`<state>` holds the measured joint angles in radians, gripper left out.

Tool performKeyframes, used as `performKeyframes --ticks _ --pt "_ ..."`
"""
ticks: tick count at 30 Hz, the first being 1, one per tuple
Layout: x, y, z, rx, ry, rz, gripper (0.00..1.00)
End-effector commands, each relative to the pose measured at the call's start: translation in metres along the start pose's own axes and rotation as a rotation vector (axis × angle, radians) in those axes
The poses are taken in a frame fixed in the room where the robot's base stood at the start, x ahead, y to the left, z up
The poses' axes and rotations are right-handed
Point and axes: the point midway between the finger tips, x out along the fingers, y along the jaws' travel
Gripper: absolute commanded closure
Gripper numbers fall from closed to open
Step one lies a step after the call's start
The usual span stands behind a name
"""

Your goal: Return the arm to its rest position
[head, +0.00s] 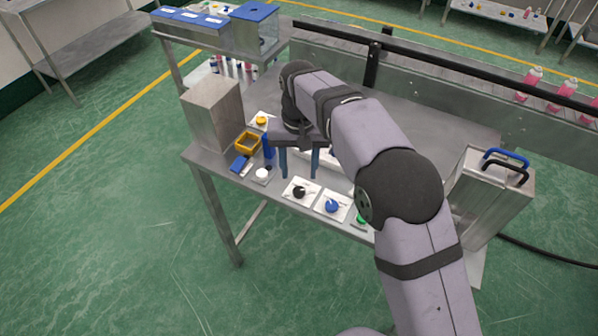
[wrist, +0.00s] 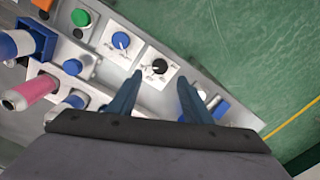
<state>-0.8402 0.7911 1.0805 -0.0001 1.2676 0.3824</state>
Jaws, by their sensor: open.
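My gripper (head: 299,163) hangs above the front left part of the metal table (head: 410,110). Its two blue fingers are apart, with nothing visible between them. In the wrist view my gripper (wrist: 155,95) points down toward the table's front edge, near a black knob (wrist: 159,66) on a white plate. The black knob also shows in the head view (head: 299,191), in front of and below the fingers. My arm reaches in from the lower right of the head view and hides part of the table behind it.
A blue knob (head: 332,205) sits right of the black one. A yellow bin (head: 248,142), a blue cylinder (head: 268,147) and a metal box (head: 213,113) stand to the left. A metal case with handles (head: 490,190) is at the right. In the wrist view, a pink cylinder (wrist: 38,88) lies left.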

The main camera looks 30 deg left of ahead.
Motion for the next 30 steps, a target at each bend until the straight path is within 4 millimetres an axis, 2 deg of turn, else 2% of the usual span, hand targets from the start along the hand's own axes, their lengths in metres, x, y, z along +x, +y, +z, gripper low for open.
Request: performKeyframes --ticks 10,14,17,20,23,26,30 --pt "0.0 0.0 0.0 0.0 0.0 0.0 0.55" --pt "-0.002 0.012 0.0 0.012 0.001 0.0 0.55" --pt "-0.005 0.035 0.003 0.035 0.001 0.0 0.55" --pt "-0.008 0.071 0.01 0.071 0.001 0.001 0.55" --pt "-0.01 0.116 0.026 0.117 0.0 0.001 0.55" --pt "-0.012 0.161 0.05 0.167 0.002 0.001 0.55" --pt "-0.009 0.216 0.095 0.237 0.003 0.001 0.55"
